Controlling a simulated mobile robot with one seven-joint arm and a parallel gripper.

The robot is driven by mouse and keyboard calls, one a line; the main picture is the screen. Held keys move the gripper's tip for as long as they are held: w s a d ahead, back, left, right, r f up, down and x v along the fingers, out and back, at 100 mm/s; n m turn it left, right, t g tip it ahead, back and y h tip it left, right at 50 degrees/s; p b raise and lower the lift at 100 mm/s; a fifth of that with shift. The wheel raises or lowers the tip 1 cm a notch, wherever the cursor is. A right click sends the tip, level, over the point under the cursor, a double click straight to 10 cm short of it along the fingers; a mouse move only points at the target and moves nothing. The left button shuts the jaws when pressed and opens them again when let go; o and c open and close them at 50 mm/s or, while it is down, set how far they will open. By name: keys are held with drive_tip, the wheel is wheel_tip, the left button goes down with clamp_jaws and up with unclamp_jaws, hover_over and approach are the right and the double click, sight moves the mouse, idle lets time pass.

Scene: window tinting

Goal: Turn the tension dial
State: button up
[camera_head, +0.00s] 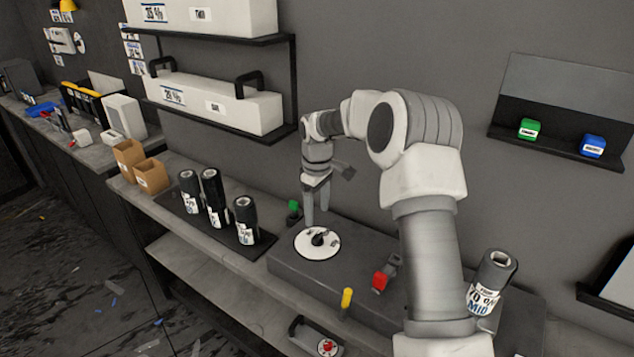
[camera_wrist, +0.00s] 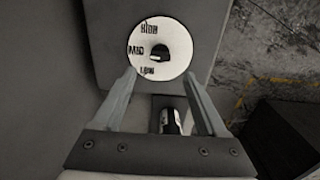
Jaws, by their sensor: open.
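The tension dial is a round white plate (camera_head: 303,245) with a black knob (camera_head: 319,238) in its middle, set on top of a grey box (camera_head: 283,263). In the wrist view the white plate (camera_wrist: 137,32) carries printed labels that look like HIGH, MED and LOW, and the black knob (camera_wrist: 159,53) sits between and beyond my fingertips. My gripper (camera_head: 316,215) points down just above the dial, apart from the knob, with nothing held. In the wrist view my gripper (camera_wrist: 162,75) has its two fingers spread apart.
Several dark film rolls (camera_head: 212,190) stand left of the box, and another roll (camera_head: 493,275) stands right of my arm. A green knob (camera_head: 294,207), a red block (camera_head: 380,280) and a yellow handle (camera_head: 346,298) are close to the dial. A shelf (camera_head: 215,130) overhangs at the back left.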

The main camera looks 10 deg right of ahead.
wheel_tip(320, 180, up, 10)
idle(0.3)
drive_tip(key=s+a+r+m+t+h, duration=0.1)
drive_tip(key=s+r+m, duration=0.1)
drive_tip(key=s+r, duration=0.5)
drive_tip(key=s+r+m+t, duration=0.2)
drive_tip(key=s+r, duration=0.3)
drive_tip(key=s, duration=0.5)
drive_tip(key=s+f+m+t, duration=0.1)
drive_tip(key=s+m, duration=0.1)
drive_tip(key=s, duration=0.7)
drive_tip(key=s+f+m+t+y, duration=0.1)
drive_tip(key=s+m, duration=0.2)
drive_tip(key=s, duration=0.7)
drive_tip(key=shift+s+d+f+t, duration=0.2)
drive_tip(key=shift+d+f+t, duration=0.15)
drive_tip(key=shift+d, duration=0.1)
